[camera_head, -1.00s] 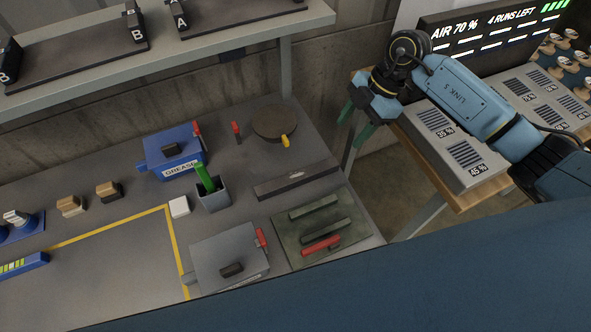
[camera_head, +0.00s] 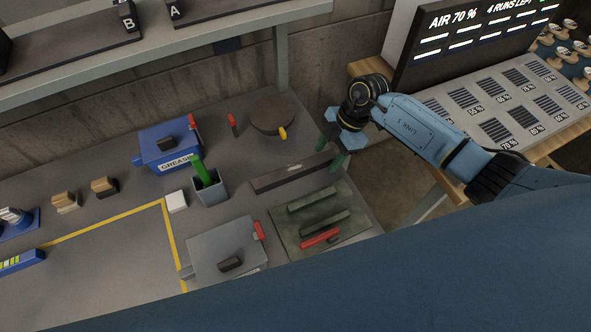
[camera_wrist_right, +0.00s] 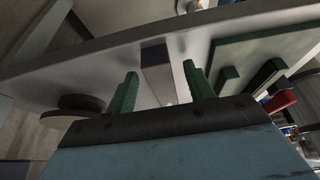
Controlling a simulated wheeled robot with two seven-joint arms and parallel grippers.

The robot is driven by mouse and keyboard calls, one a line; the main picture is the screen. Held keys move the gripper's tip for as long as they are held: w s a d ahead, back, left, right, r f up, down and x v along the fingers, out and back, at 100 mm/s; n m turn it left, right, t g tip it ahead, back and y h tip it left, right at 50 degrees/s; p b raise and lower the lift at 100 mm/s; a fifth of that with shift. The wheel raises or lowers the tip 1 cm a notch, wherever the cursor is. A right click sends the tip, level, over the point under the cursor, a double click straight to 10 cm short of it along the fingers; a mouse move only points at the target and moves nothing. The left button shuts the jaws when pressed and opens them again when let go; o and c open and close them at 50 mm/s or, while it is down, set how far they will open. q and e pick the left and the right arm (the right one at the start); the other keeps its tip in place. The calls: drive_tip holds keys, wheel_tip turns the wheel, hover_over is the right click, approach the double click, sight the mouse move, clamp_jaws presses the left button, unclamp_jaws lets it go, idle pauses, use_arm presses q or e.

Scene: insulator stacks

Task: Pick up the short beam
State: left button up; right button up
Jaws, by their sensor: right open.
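The short beam, a dark grey bar with a small pale label (camera_head: 293,171), lies on the grey bench between the round brown disc and the green mat. My right gripper (camera_head: 331,154), with green fingers, is over the beam's right end near the bench's right edge. In the right wrist view its open fingers (camera_wrist_right: 160,82) point toward the bench, and the grey end of the beam (camera_wrist_right: 156,72) shows between them. I cannot tell whether they touch it. My left gripper is not in view.
A green mat (camera_head: 333,238) with dark bars and a red-handled piece lies in front. A brown disc (camera_head: 270,122) is behind. A blue grease box (camera_head: 163,147), grey cup (camera_head: 210,190) and grey lidded box (camera_head: 222,243) stand left. A panel table (camera_head: 555,145) is at right.

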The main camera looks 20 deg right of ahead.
drive_tip(key=shift+a+f, duration=0.1)
drive_tip(key=shift+f, duration=0.2)
drive_tip(key=shift+r, duration=0.1)
clamp_jaws()
